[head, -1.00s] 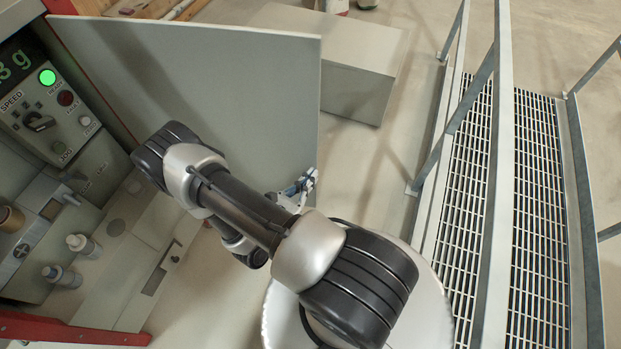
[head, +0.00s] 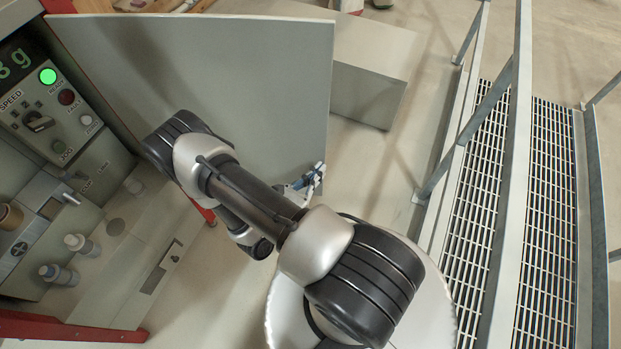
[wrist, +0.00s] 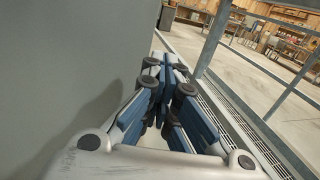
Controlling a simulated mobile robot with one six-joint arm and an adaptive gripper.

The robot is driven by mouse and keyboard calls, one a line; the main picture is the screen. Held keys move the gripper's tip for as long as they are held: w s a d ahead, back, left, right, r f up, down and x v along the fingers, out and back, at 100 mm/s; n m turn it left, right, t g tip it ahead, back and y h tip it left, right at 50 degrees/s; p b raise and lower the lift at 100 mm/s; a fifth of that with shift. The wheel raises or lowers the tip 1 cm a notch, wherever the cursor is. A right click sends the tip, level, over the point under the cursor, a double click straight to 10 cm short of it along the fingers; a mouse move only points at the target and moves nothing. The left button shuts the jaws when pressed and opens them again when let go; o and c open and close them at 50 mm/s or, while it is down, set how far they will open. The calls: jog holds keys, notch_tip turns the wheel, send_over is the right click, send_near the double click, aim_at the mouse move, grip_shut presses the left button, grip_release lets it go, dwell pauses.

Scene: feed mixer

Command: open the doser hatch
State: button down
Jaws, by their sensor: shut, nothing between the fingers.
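The doser hatch appears to be the large grey-green panel (head: 215,85) standing swung out from the machine's left-hand housing in the head view. The panel's flat face also fills the left of the wrist view (wrist: 65,70). My gripper (head: 320,172) is near the panel's lower right edge, partly behind my arm. In the wrist view its fingers (wrist: 165,65) are together and empty, close beside the panel face. I cannot tell whether they touch it.
The control panel with a lit green button (head: 47,76) is at the left. A grey box (head: 370,75) stands behind the panel. A metal railing (head: 515,150) and grated walkway (head: 550,200) run along the right. Clear floor lies between.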

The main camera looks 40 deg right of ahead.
jog(key=s+a, duration=0.1)
jog(key=a, duration=1)
jog(key=shift+s+a, duration=0.4)
jog(key=s+a+r+m+y, duration=0.2)
jog(key=r+m+y, duration=0.4)
jog(key=r, duration=0.5)
jog(key=s+a+r+m+t+y, duration=0.1)
jog(key=s+a+r+m+y, duration=0.1)
jog(key=r+m+y, duration=0.4)
jog(key=s+a+r+m+t+y, duration=0.1)
jog(key=a+r+m+y, duration=0.3)
jog(key=r, duration=1.3)
jog(key=s+m+y, duration=0.1)
jog(key=m, duration=0.2)
jog(key=shift+s+a+m+y, duration=0.15)
jog(key=shift+a+m+y, duration=0.05)
jog(key=shift+m+y, duration=0.2)
jog(key=shift+d, duration=0.1)
